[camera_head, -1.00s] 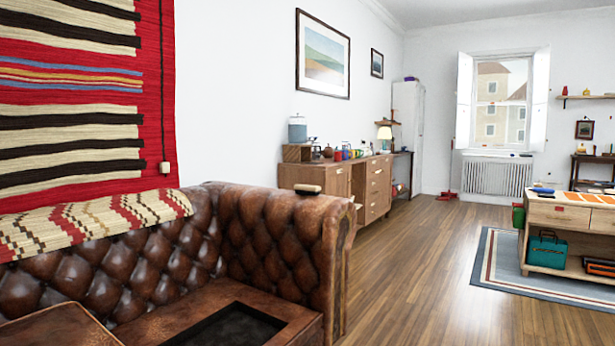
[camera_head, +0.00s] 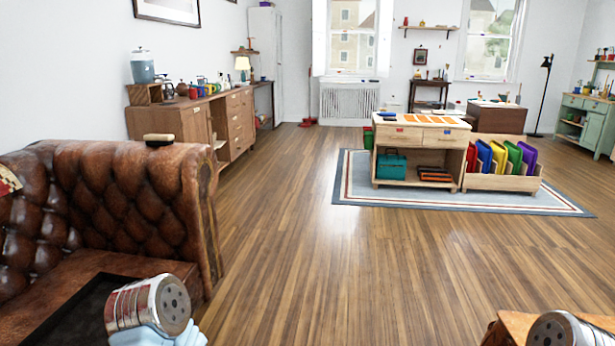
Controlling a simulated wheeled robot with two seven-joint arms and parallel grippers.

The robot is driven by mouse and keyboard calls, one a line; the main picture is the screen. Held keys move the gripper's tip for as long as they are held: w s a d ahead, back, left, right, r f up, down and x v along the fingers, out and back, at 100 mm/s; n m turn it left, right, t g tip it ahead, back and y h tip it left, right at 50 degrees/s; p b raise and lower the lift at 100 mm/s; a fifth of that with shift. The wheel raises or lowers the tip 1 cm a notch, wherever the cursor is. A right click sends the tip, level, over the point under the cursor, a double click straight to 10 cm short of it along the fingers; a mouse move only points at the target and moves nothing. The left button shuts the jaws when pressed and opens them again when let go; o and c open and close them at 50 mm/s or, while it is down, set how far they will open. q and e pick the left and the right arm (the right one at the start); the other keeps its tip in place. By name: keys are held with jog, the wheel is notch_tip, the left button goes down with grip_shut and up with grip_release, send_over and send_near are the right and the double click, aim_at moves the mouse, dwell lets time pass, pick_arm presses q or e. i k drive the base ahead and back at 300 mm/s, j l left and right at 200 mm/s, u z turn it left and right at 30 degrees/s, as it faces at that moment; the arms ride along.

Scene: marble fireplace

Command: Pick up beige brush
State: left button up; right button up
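Parts of my own arms show at the bottom left and bottom right edges, well below and in front of the brush. The fingers of both grippers are out of the picture.
A wooden sideboard (camera_head: 190,118) with pots and mugs stands along the left wall behind the sofa. A wooden workbench (camera_head: 420,136) and a rack of coloured folders (camera_head: 503,182) stand on a rug (camera_head: 440,203). The wooden floor (camera_head: 330,270) in the middle is clear.

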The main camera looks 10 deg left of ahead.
aim_at(151, 140)
jog(key=i, duration=2.35)
jog(key=i+l, duration=0.15)
jog(key=i, duration=2.25)
jog(key=i+u, duration=0.1)
jog(key=u, duration=0.35)
jog(key=i+u, duration=0.1)
jog(key=u, duration=0.85)
jog(key=i+l+u, duration=0.1)
jog(key=u, duration=0.35)
jog(key=l+u, duration=0.15)
jog(key=u, duration=0.3)
jog(key=i+l, duration=0.05)
